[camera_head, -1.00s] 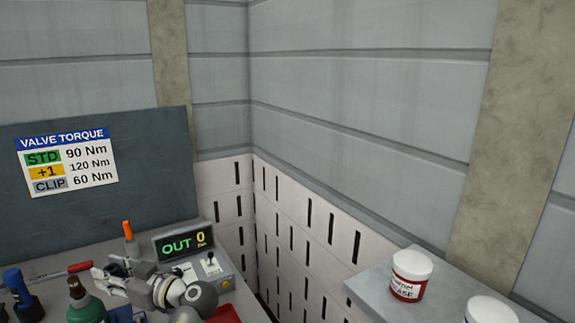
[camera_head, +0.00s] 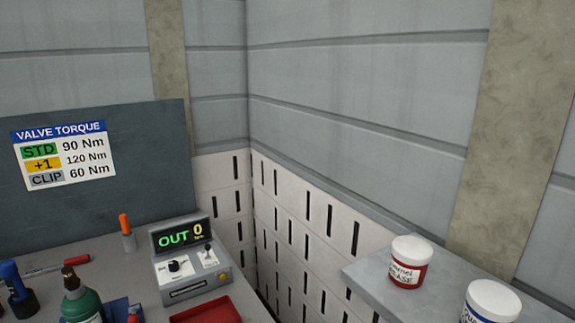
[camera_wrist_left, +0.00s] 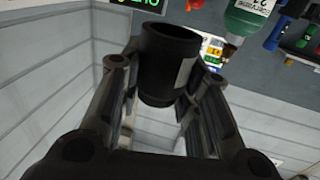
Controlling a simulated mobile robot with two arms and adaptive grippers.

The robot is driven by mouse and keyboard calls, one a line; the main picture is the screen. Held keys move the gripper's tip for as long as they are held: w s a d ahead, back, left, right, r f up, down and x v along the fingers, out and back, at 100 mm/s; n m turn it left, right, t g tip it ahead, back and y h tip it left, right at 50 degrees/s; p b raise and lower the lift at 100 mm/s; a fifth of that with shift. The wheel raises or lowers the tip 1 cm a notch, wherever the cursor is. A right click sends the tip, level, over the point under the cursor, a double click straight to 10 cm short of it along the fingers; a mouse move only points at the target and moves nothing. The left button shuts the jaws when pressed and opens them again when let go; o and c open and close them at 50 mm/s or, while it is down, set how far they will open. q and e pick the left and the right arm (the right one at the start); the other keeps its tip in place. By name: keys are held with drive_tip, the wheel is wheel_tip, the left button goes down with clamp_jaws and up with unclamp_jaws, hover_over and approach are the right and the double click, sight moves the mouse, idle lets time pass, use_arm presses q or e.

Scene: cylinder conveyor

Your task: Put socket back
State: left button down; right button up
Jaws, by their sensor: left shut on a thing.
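In the left wrist view, my left gripper (camera_wrist_left: 160,95) is shut on a black cylindrical socket (camera_wrist_left: 168,62). The socket's open round end faces the camera's upper side, and a light patch shows on its side. In that view the socket is in the air, with the bench things behind it. In the head view neither gripper nor the socket shows. My right gripper is in no view.
In the head view a grey control box (camera_head: 190,262) reads "OUT 0". A red tray (camera_head: 207,308) lies in front of it. A green bottle (camera_head: 80,301) stands to its left. White-lidded tubs (camera_head: 410,262) (camera_head: 490,301) stand on a grey surface (camera_head: 375,280) at right.

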use_arm(q)
drive_tip(key=s+d+m+t+h, duration=0.1)
drive_tip(key=s+d+m+h, duration=0.3)
drive_tip(key=s+d+h, duration=0.2)
drive_tip(key=shift+s+d+r+b, duration=0.15)
drive_tip(key=shift+s+d+b, duration=0.3)
drive_tip(key=shift+s+d, duration=0.45)
drive_tip(key=shift+s+a, duration=0.15)
idle(0.8)
